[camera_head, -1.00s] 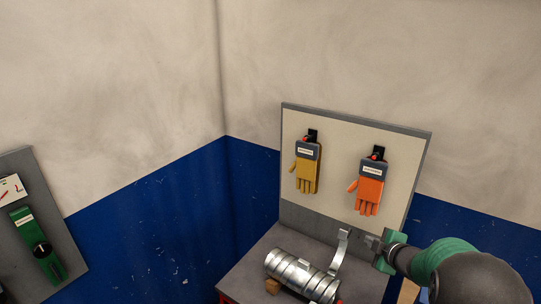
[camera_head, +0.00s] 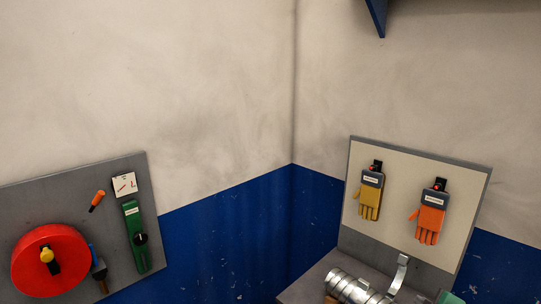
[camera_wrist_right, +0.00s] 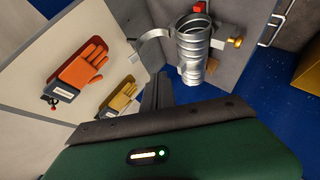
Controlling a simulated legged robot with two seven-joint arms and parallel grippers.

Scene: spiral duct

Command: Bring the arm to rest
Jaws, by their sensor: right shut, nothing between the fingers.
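My right gripper shows best in the right wrist view (camera_wrist_right: 158,88), where its dark fingers are together with nothing between them. In the head view only a green piece of it (camera_head: 447,297) shows at the bottom edge, right of the bench's curved metal strap. A ribbed silver spiral duct (camera_head: 352,288) lies on the grey bench (camera_head: 318,278) and also shows in the wrist view (camera_wrist_right: 193,48), apart from the fingers. The curved metal strap (camera_head: 399,272) stands beside the duct. My left gripper is not in view.
A board (camera_head: 361,232) behind the bench holds a yellow glove (camera_head: 369,199) and an orange glove (camera_head: 430,222). A grey wall panel (camera_head: 75,192) at left carries a red disc (camera_head: 50,262) and a green tool (camera_head: 136,238). A blue shelf (camera_head: 377,15) is overhead.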

